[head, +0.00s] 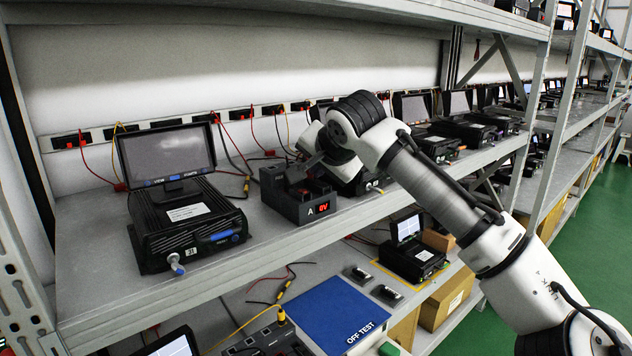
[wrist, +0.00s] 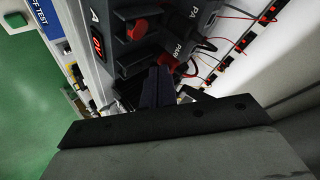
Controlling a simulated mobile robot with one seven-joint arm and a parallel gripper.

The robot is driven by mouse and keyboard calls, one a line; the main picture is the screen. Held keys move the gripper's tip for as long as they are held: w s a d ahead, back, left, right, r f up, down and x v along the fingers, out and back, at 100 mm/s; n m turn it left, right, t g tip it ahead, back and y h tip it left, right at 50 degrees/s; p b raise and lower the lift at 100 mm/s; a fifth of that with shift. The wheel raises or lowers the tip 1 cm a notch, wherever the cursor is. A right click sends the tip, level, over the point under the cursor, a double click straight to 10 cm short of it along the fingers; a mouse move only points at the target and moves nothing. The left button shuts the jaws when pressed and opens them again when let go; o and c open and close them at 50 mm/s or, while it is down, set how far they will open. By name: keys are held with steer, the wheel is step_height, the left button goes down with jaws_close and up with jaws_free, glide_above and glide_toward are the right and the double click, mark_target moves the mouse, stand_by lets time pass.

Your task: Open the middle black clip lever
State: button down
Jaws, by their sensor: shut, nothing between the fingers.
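The dark test box (head: 292,207) marked "A" with a red lit display stands near the front edge of the upper shelf. Its top carries dark clip parts and some red parts. In the wrist view the box (wrist: 103,72) is close, with a red part (wrist: 140,27) on its top. My gripper (head: 308,166) is over the box top, coming from the right. In the wrist view its dark fingers (wrist: 156,84) are together and empty, with the tips among the clip parts. The middle black clip lever cannot be made out clearly; my fingers partly hide that area.
A black unit with a screen (head: 167,156) stands left of the box. More units (head: 437,146) line the shelf to the right. Red and yellow cables (head: 240,160) run along the back wall to a socket strip. A blue mat (head: 333,312) lies on the lower shelf.

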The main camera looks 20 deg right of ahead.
mark_target(321, 186)
steer(key=shift+f, duration=0.4)
steer(key=shift+r, duration=0.1)
stand_by(0.4)
steer(key=shift+r+p, duration=0.4)
steer(key=shift+r, duration=0.35)
steer(key=shift+r, duration=0.1)
steer(key=r+p, duration=0.2)
steer(key=r, duration=0.1)
steer(key=r+p, duration=0.1)
steer(key=r, duration=0.1)
steer(key=shift+s+d+p, duration=0.15)
steer(key=shift+s+p, duration=0.2)
steer(key=shift+f, duration=0.1)
